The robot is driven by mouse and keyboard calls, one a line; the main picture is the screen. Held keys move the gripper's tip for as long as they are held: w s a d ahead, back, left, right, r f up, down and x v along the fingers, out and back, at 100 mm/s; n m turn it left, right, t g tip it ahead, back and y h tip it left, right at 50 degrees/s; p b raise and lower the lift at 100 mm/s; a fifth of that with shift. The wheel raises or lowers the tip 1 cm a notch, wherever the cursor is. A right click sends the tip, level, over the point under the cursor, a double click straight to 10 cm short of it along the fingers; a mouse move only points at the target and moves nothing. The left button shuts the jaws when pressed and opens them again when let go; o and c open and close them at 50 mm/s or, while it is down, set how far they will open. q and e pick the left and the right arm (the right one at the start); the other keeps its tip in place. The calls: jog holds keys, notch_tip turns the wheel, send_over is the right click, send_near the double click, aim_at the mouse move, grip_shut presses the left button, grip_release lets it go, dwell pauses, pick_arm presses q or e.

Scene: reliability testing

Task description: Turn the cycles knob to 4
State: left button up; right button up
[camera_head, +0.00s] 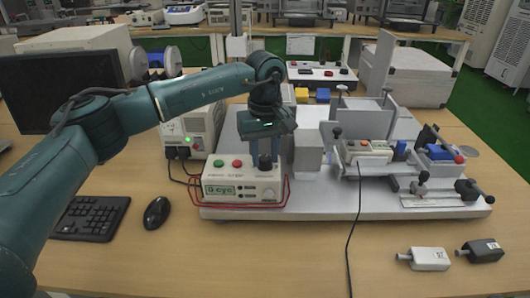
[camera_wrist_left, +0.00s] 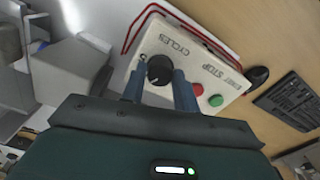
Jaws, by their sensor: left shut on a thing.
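The control box (camera_head: 228,190) is cream-coloured, with a green "G-cyc" label on its front, and sits at the front left of the white test platform. Its black round cycles knob (camera_wrist_left: 160,69) shows in the left wrist view beside the printed word CYCLES. My left gripper (camera_head: 265,153) points down over the right part of the box. In the wrist view the two blue fingers of the left gripper (camera_wrist_left: 160,88) are on either side of the knob and shut on it. The knob's setting is not readable; fingers hide part of the dial. My right gripper is out of view.
A red button (camera_head: 237,163) and a green button (camera_head: 218,163) are left of the gripper. A red guard rail surrounds the box front. A test fixture (camera_head: 370,150) stands to the right. A keyboard (camera_head: 90,217) and mouse (camera_head: 157,212) lie left. The front table is mostly clear.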

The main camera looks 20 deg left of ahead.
aim_at(265, 158)
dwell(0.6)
pick_arm(q)
jog(key=o, duration=1)
jog(key=shift+r, duration=6.65)
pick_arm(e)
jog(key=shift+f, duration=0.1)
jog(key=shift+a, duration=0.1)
pick_arm(q)
jog(key=shift+r+p, duration=0.1)
jog(key=shift+p, duration=0.25)
